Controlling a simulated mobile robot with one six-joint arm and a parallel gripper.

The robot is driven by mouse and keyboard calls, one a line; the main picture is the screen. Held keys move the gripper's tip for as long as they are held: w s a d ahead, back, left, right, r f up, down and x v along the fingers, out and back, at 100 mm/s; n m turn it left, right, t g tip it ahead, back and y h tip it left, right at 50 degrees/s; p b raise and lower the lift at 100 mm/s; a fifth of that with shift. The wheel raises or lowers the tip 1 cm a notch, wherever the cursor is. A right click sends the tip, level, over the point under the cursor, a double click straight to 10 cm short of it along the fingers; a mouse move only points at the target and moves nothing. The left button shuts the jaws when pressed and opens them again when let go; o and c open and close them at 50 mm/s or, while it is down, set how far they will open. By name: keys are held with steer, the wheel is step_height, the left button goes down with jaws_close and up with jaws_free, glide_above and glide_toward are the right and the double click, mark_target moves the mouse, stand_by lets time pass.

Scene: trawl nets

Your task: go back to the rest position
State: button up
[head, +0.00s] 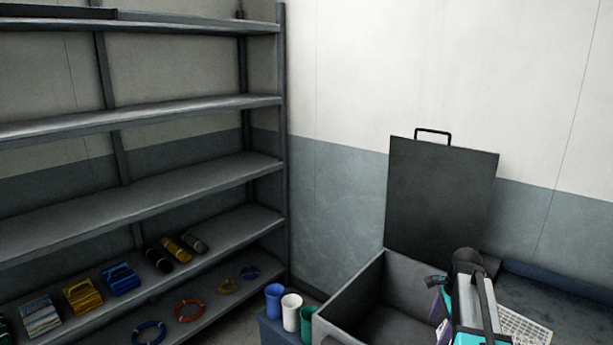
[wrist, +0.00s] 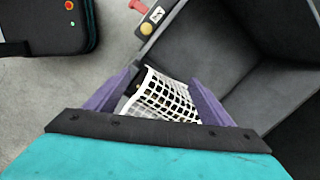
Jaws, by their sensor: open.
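My gripper (wrist: 168,84) is open, with its two purple fingers apart. In the wrist view, a white mesh piece (wrist: 168,97) shows between the fingers; I cannot tell if it touches them or lies below. In the head view, my gripper (head: 438,318) is at the lower right, over or beside the open grey box (head: 352,300). The arm hides part of the box's right side.
The box's dark lid (head: 440,195) stands upright with a handle on top. Blue, white and green cups (head: 291,312) stand left of the box. Grey shelves (head: 140,195) on the left hold coloured bundles and rings (head: 190,310) low down. The upper shelves look mostly bare.

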steer(key=s+a+f+n+h, duration=0.1)
steer(key=s+a+f+n, duration=0.6)
steer(key=a+f+n, duration=0.35)
steer(key=s+a+f+n, duration=0.7)
steer(key=a+f+n, duration=0.25)
steer(key=a, duration=0.25)
steer(key=s+f+g+b, duration=0.6)
steer(key=s+f, duration=1.7)
steer(key=s, duration=0.2)
steer(key=shift+d+g, duration=0.25)
steer(key=shift+g, duration=0.05)
steer(key=shift+r, duration=0.1)
